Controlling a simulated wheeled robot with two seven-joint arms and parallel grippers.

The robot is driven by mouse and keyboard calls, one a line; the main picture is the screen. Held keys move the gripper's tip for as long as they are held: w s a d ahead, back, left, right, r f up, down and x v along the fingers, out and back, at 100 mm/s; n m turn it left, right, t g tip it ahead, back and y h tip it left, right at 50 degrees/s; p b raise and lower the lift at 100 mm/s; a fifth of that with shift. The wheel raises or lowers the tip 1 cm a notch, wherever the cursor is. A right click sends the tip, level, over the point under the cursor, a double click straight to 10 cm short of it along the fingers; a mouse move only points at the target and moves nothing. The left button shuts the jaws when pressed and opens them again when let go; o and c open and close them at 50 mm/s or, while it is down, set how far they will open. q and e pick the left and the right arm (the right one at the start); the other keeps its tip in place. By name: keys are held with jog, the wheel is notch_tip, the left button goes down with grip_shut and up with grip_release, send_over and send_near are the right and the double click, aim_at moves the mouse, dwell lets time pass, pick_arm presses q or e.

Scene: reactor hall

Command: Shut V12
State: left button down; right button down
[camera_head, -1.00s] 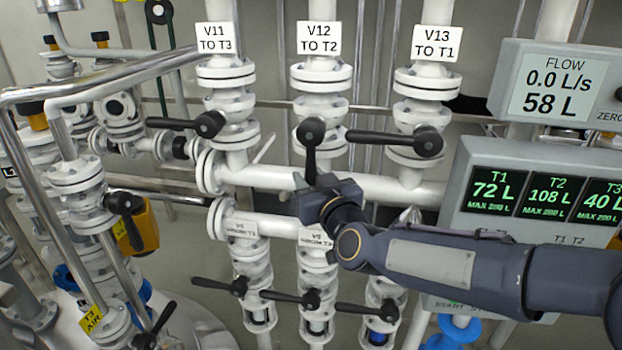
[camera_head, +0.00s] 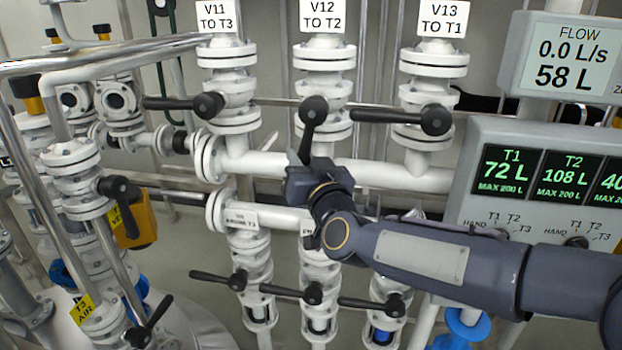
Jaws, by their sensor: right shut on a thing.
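The valve under the V12 TO T2 label (camera_head: 322,16) has a black lever (camera_head: 309,130) that hangs down from its hub, nearly in line with its vertical white pipe and tilted slightly so its tip is left of the hub. My right gripper (camera_head: 303,165) comes in from the right and is shut on the lower end of this lever. The gripper's fingers are partly hidden and small. My left gripper is not in view.
The V11 lever (camera_head: 185,103) and V13 lever (camera_head: 403,117) lie crosswise, pointing left, on either side. Below are several black levers, one (camera_head: 292,292) under my arm. A display panel (camera_head: 480,200) stands at the right, close to my forearm.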

jog(key=a+r+m+t+h+b, duration=0.3)
jog(key=r+m+h+b, duration=0.1)
jog(key=m, duration=0.7)
jog(key=w+a+r+m+t+h+b, duration=0.1)
jog(key=a+r+m+t+h+b, duration=0.2)
jog(key=m+h, duration=0.5)
jog(key=shift+w+a+r+m+b, duration=0.15)
jog(key=shift+a+r+m+b, duration=0.5)
jog(key=shift+r+m+b, duration=0.85)
jog(key=shift+f+m+p, duration=0.1)
jog(key=shift+m+p, duration=0.2)
jog(key=shift+p, duration=0.05)
jog(key=c, duration=1.4)
grip_release()
jog(key=shift+o, duration=0.4)
jog(key=shift+f, duration=0.1)
